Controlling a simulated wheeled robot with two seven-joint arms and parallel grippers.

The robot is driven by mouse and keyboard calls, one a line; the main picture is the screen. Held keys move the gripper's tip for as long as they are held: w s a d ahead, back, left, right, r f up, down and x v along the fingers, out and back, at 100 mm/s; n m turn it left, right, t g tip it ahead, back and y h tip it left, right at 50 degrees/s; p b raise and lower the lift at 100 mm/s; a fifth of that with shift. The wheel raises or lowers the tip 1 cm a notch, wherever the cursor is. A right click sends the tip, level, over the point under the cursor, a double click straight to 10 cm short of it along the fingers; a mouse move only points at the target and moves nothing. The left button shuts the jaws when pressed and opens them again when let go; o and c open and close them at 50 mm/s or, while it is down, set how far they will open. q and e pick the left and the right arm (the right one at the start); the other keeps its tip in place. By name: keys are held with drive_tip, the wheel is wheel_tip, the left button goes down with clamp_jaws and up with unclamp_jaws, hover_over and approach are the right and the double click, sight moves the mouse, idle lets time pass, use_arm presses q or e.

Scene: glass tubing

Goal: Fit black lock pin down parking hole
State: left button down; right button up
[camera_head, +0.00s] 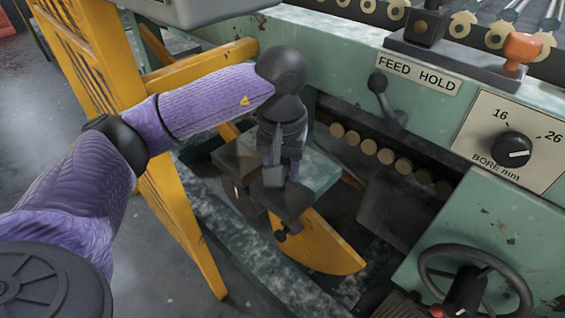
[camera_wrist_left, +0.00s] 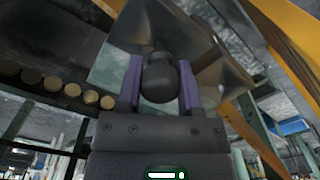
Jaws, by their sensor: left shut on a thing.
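My left gripper (camera_head: 281,170) points down over a green plate (camera_head: 318,172) with dark blocks, between the yellow guard and the machine. In the left wrist view its two purple fingers (camera_wrist_left: 160,88) are shut on the black lock pin (camera_wrist_left: 160,78), with its round knob between them. The pin's lower part is hidden behind the knob. In the head view the pin cannot be told clearly from the dark gripper and blocks. I cannot make out the parking hole in either view. My right gripper is not in view.
The yellow guard (camera_head: 190,225) stands left of the gripper. To the right are a black lever (camera_head: 378,84) under the FEED HOLD label, a row of round brass-coloured ends (camera_head: 369,147), a bore dial (camera_head: 512,150) and a handwheel (camera_head: 430,262).

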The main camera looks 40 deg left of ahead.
use_arm(q)
drive_tip(key=shift+f+b, duration=0.3)
drive_tip(key=shift+f, duration=0.3)
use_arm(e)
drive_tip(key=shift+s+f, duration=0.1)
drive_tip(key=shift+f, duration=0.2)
use_arm(q)
drive_tip(key=shift+f+b, duration=0.45)
drive_tip(key=shift+f, duration=0.15)
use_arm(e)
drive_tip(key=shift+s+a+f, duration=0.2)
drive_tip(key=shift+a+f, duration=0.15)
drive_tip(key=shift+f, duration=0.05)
use_arm(q)
drive_tip(key=c, duration=0.7)
unclamp_jaws()
drive_tip(key=shift+f, duration=0.1)
drive_tip(key=o, duration=0.5)
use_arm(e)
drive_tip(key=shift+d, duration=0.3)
use_arm(q)
wheel_tip(320, 180, up, 10)
drive_tip(key=p, duration=0.5)
drive_tip(key=shift+p, duration=0.4)
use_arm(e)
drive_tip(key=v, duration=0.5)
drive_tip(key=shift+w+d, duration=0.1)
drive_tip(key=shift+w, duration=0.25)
